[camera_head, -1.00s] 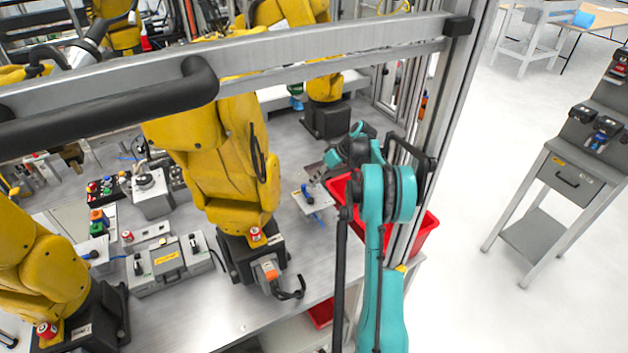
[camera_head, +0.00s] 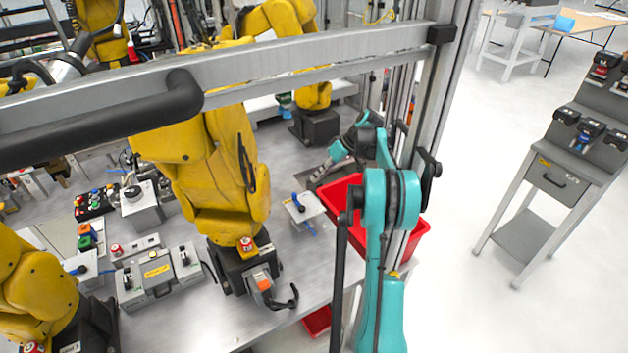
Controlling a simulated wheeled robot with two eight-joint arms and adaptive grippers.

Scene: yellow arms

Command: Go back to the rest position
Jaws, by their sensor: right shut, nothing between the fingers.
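My teal right arm (camera_head: 385,290) rises at the lower middle and bends over the red bin (camera_head: 408,245) toward the workbench. Its gripper (camera_head: 314,181) is shut and empty, near the back left corner of the bin. A small grey box with a blue lever (camera_head: 304,208) stands on the bench just below and left of the fingertips, and the gripper appears apart from it. My left arm and gripper are not in view. Part of the bin is hidden behind my right arm.
A metal frame rail (camera_head: 300,60) and post (camera_head: 440,110) stand close to my right arm. A yellow robot arm (camera_head: 215,170) stands on the bench at left. A grey control box (camera_head: 158,275) is at lower left. A tool stand (camera_head: 560,180) is at right, with open floor between.

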